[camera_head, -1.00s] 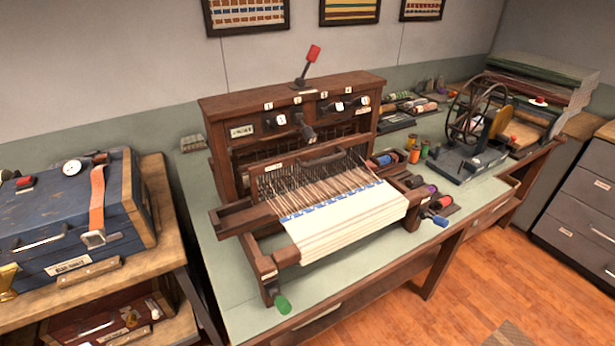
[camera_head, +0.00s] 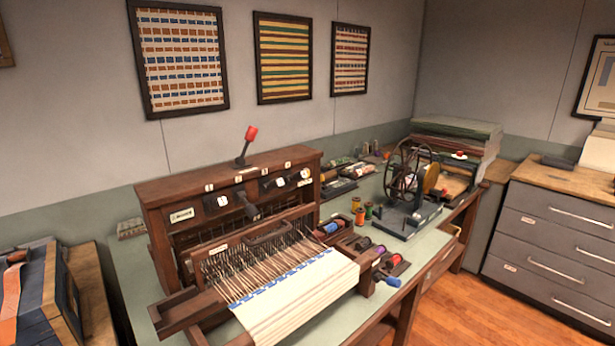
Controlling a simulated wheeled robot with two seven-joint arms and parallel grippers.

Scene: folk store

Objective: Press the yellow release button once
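I cannot clearly pick out a yellow release button in this view. A wooden table loom (camera_head: 222,170) with white and blue-patterned cloth stands on the green-topped bench. Its front panel bears black knobs and small white labels, and a red-tipped lever (camera_head: 251,133) rises from its top. A hand-wheel device (camera_head: 405,180) stands further right on the bench. Neither of my grippers shows.
Thread spools (camera_head: 359,215) and trays of tools lie between loom and wheel. A blue trunk (camera_head: 30,300) sits at lower left. A grey drawer cabinet (camera_head: 550,240) stands right, with open wooden floor (camera_head: 470,310) before it.

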